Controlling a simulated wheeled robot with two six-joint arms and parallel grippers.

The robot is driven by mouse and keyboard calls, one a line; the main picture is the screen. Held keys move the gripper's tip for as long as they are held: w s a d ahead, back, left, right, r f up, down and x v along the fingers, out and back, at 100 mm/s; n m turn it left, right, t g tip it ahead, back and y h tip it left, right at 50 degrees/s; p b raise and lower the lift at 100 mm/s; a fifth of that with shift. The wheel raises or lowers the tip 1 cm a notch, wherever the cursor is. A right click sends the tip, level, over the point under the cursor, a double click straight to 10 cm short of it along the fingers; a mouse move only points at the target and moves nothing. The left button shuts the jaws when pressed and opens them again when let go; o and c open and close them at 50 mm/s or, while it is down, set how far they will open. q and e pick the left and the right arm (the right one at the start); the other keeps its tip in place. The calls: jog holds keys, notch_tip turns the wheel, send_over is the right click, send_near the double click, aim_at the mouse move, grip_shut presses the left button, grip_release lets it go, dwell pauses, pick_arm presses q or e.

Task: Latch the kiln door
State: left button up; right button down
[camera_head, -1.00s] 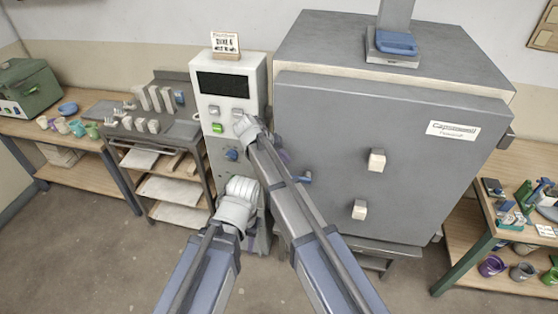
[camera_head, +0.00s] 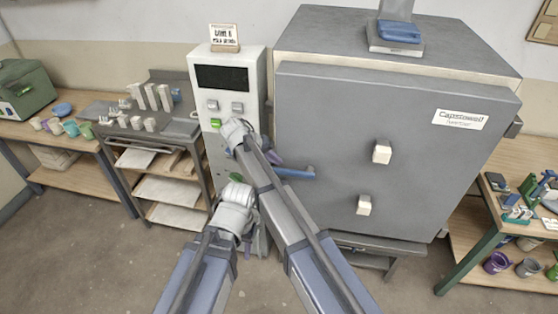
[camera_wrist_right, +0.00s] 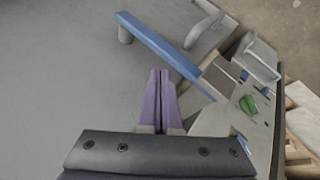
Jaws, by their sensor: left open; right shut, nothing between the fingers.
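The kiln door (camera_head: 335,115) is a large grey panel on the kiln's front; I cannot tell whether it is fully closed. A blue latch bar (camera_head: 296,173) lies near level at the door's left edge, partly behind my right arm. In the right wrist view the bar (camera_wrist_right: 160,45) runs diagonally towards the door's edge. My right gripper's purple fingers (camera_wrist_right: 159,88) are shut and empty, beside the bar and apart from it in the picture. They also show in the head view (camera_head: 274,158). My left gripper (camera_head: 236,178) is low by the control panel, open, its fingers mostly hidden.
The white control cabinet (camera_head: 228,60) stands just left of the kiln. Two pale knobs (camera_head: 382,152) stick out of the door. A shelf cart (camera_head: 165,185) is further left, and a table (camera_head: 500,228) with pots is at the right. The front floor is clear.

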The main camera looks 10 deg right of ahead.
pick_arm(q)
jog(key=shift+w+a+f+b, duration=0.1)
jog(key=shift+a+f+b, duration=0.2)
jog(key=shift+f+b, duration=0.5)
pick_arm(e)
jog(key=shift+w+a+f, duration=0.1)
jog(key=shift+a+f, duration=0.15)
jog(key=shift+f, duration=0.2)
jog(key=shift+w+a+f, duration=0.1)
jog(key=shift+a+f, duration=0.1)
jog(key=shift+f, duration=0.25)
pick_arm(q)
jog(key=shift+f, duration=0.1)
pick_arm(e)
jog(key=shift+r, duration=0.1)
